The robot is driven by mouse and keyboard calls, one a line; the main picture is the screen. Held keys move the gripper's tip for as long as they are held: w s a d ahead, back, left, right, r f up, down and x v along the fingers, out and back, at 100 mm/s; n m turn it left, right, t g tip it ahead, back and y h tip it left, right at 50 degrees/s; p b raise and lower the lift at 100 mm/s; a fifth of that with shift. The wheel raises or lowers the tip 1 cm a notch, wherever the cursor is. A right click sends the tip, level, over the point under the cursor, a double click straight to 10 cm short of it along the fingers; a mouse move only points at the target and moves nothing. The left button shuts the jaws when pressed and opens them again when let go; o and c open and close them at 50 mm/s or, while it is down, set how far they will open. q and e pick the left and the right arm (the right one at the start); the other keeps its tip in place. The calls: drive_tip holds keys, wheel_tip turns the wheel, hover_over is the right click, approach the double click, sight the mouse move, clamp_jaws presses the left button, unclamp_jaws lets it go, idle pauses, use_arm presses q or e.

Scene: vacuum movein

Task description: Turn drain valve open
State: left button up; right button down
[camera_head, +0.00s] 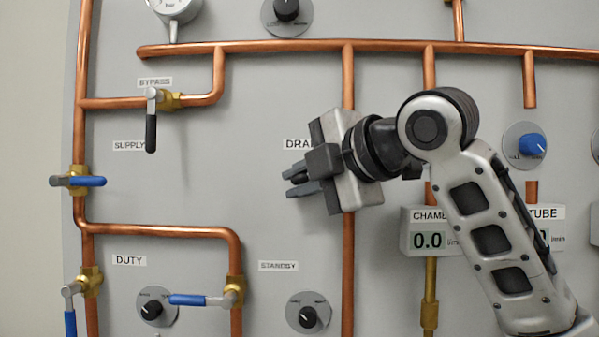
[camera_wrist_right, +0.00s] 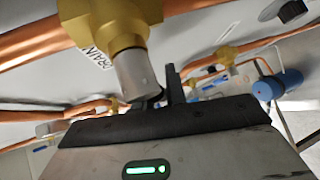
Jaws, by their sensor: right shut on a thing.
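The drain valve shows in the wrist view as a brass body (camera_wrist_right: 112,22) with a silver hub (camera_wrist_right: 135,72) on a copper pipe. The DRAIN label (camera_wrist_right: 93,57) is beside it. In the head view my right gripper (camera_head: 298,182) covers the valve, and only part of the DRAIN label (camera_head: 295,144) shows at its left. The right gripper's fingers point left and are shut on the valve's handle, which is mostly hidden between them. In the wrist view the fingers (camera_wrist_right: 163,92) are close to the hub. My left gripper is not in view.
The bypass valve (camera_head: 152,118) has a black lever hanging down. Blue-handled valves include the supply valve (camera_head: 84,181). Copper pipes (camera_head: 348,265) run close around my right gripper. The chamber display (camera_head: 427,240) reads 0.0.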

drive_tip(key=shift+d+f+n+g+h, duration=0.3)
drive_tip(key=shift+f+n+h, duration=0.25)
drive_tip(key=shift+h, duration=0.25)
drive_tip(key=shift+d+f+n+g+h, duration=0.2)
drive_tip(key=shift+d+f+n+h, duration=0.1)
drive_tip(key=shift+f+n+h, duration=0.4)
drive_tip(key=shift+h, duration=0.3)
drive_tip(key=c, duration=1.4)
unclamp_jaws()
drive_tip(key=shift+c, duration=0.2)
drive_tip(key=b+v, duration=0.2)
drive_tip(key=v, duration=1.4)
drive_tip(key=shift+w+d, duration=0.1)
drive_tip(key=shift+d, duration=0.05)
